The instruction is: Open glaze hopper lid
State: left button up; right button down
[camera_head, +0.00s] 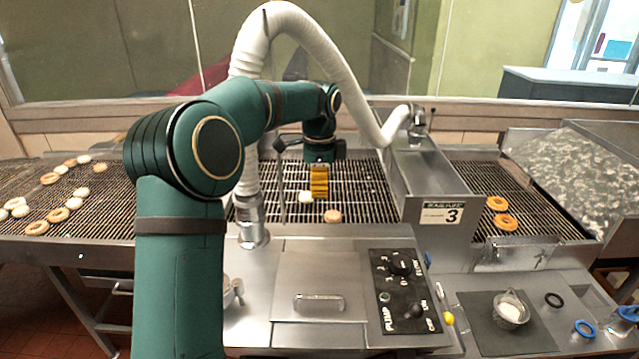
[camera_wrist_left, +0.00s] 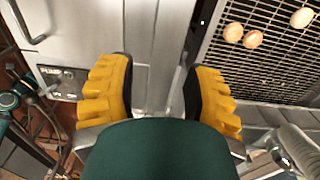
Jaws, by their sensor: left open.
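The hopper lid (camera_head: 320,270) is a flat steel panel on the machine's front top, lying flush and closed. Its bar handle (camera_head: 320,300) sits near the front edge. In the left wrist view a handle (camera_wrist_left: 28,24) shows at the top left corner, on a steel panel (camera_wrist_left: 85,30). My left gripper (camera_head: 319,182) has yellow ribbed fingers and hangs beyond the lid, near the wire conveyor. In the left wrist view its fingers (camera_wrist_left: 160,95) are spread wide with nothing between them. It is apart from the handle. My right gripper is not in view.
A black control panel (camera_head: 408,290) is right of the lid. A white hose (camera_head: 315,45) arches over to a steel trough (camera_head: 430,185) marked 3. The wire conveyor (camera_head: 365,185) carries doughnuts.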

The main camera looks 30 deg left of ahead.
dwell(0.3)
pick_arm(q)
notch_tip(320, 180, up, 9)
dwell(0.9)
dwell(0.4)
